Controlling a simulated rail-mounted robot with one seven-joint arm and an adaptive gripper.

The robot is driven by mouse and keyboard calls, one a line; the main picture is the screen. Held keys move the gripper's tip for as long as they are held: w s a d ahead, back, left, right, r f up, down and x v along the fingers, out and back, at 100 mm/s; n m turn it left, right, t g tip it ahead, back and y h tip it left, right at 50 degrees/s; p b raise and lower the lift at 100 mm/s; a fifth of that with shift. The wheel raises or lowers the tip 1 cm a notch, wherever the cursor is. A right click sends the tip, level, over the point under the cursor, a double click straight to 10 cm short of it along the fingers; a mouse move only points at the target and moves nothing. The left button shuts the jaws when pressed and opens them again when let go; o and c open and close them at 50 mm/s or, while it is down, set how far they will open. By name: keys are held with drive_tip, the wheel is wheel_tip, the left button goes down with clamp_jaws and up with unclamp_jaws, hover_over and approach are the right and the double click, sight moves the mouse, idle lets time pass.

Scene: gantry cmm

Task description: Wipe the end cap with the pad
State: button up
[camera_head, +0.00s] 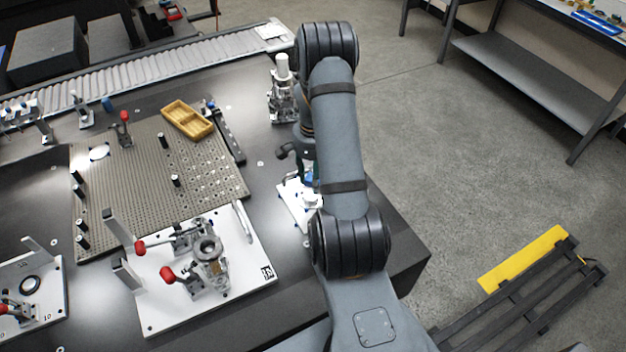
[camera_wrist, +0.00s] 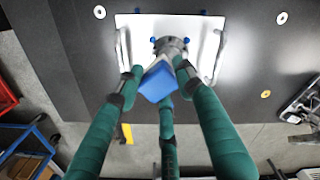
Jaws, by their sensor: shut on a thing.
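My gripper (camera_wrist: 158,84) has green fingers and is shut on a blue pad (camera_wrist: 157,82) in the wrist view. The end cap (camera_wrist: 170,44) is a round silver metal part on a white plate (camera_wrist: 143,27). The pad covers the near edge of the end cap in the wrist view; I cannot tell whether they touch. In the head view the end cap (camera_head: 311,201) and white plate (camera_head: 296,212) show just left of my arm, which hides part of them. The gripper is mostly hidden there, above the plate.
The plate has upright handles and blue pins, on a dark table (camera_wrist: 240,40). A metal fixture with a white top (camera_head: 282,68) stands behind my arm. A perforated plate (camera_head: 130,190), a yellow tray (camera_head: 187,119) and a clamp fixture (camera_head: 207,255) lie to the left.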

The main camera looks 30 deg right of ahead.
drive_tip(key=shift+r+p, duration=0.6)
drive_tip(key=shift+r, duration=0.7)
